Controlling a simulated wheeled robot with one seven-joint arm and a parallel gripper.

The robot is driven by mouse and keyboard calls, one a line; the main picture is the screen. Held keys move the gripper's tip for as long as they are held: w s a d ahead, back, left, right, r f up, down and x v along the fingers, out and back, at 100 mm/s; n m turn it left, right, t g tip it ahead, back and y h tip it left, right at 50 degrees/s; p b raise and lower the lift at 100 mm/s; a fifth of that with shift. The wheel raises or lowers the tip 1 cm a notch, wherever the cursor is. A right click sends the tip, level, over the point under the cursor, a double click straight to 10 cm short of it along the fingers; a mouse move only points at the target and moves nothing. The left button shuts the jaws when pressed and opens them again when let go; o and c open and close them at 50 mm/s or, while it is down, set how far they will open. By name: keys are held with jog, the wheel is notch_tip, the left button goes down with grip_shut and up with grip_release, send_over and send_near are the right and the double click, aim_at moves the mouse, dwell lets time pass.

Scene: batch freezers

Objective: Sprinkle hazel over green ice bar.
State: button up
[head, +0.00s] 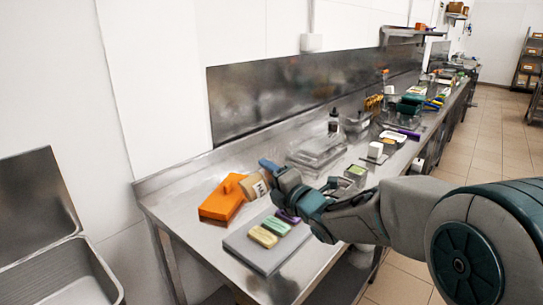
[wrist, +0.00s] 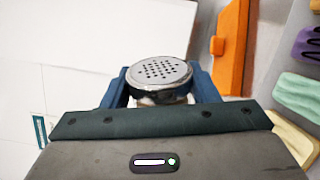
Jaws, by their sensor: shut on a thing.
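My gripper (head: 268,172) is shut on a shaker (head: 252,187) with a pale body and dark label marks, too small to read as hazel. Its round perforated metal lid (wrist: 160,71) shows between my blue fingers in the wrist view. The green ice bar (head: 276,226) lies on a grey board (head: 260,256) between a yellow bar (head: 262,237) and a purple bar (head: 287,215). The shaker is held up and behind the bars, near the orange block. The green bar (wrist: 299,95) also shows at the right of the wrist view, apart from the shaker.
An orange block with a raised handle (head: 222,200) sits on the steel counter (head: 180,190) at left. Clear lidded containers (head: 317,150), a dark bottle (head: 333,121) and a small green-topped tub (head: 356,172) stand further back. A steel sink (head: 62,285) is at lower left.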

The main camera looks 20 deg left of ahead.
notch_tip(320, 180, down, 7)
jog(key=m+p, duration=0.3)
jog(key=m, duration=0.2)
jog(key=shift+r+p, duration=0.15)
jog(key=shift+p, duration=0.15)
jog(key=shift+f+m+b, duration=0.2)
jog(key=shift+m+b, duration=0.35)
jog(key=shift+m, duration=0.05)
jog(key=shift+f+m+b, duration=0.25)
jog(key=shift+m+b, duration=0.3)
jog(key=shift+m, duration=0.95)
jog(key=shift+d+f+b, duration=0.15)
jog(key=shift+d+b, duration=0.1)
jog(key=shift+b, duration=0.4)
